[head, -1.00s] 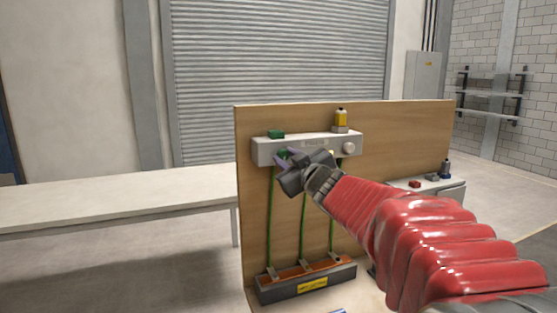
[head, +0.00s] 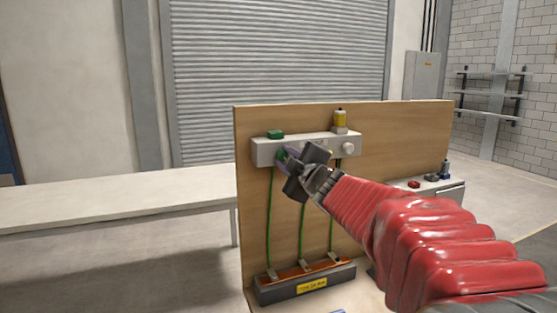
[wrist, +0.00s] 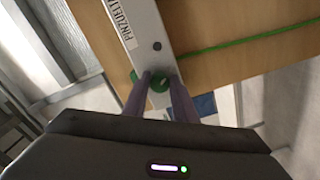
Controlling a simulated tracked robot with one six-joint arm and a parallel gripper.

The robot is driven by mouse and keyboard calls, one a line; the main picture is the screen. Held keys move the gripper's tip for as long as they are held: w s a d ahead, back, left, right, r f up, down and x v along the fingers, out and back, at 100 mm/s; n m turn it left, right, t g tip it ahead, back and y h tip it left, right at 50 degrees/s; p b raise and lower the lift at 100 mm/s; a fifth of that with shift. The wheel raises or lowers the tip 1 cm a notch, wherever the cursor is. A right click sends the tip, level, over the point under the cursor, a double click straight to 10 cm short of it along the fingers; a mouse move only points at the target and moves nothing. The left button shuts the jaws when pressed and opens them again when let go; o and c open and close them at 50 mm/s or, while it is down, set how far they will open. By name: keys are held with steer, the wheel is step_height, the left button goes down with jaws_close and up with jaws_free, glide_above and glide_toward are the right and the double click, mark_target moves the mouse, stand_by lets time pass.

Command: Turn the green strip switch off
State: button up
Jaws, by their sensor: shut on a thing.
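The white strip box (head: 262,151) is fixed near the top of an upright wooden board. The green strip switch, a round knob (wrist: 159,83), is on the box face near its end. My gripper (head: 284,156) is at the left part of the box and shut on that knob. In the wrist view, my gripper's two purple fingers (wrist: 161,84) are on either side of the knob. The fingers hide most of the knob in the head view, and I cannot read its setting.
A green block (head: 276,134) and a yellow-topped lamp (head: 340,120) stand on the box; a pale knob (head: 348,148) is at its right. Green cables (head: 270,220) run down to a dark tray (head: 305,287). A white table (head: 110,195) stands at left.

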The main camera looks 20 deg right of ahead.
steer(key=shift+a+f, duration=0.15)
steer(key=o, duration=0.8)
steer(key=shift+c, duration=0.2)
steer(key=shift+o, duration=1.4)
steer(key=shift+s, duration=0.1)
steer(key=s, duration=1.3)
steer(key=shift+s, duration=0.3)
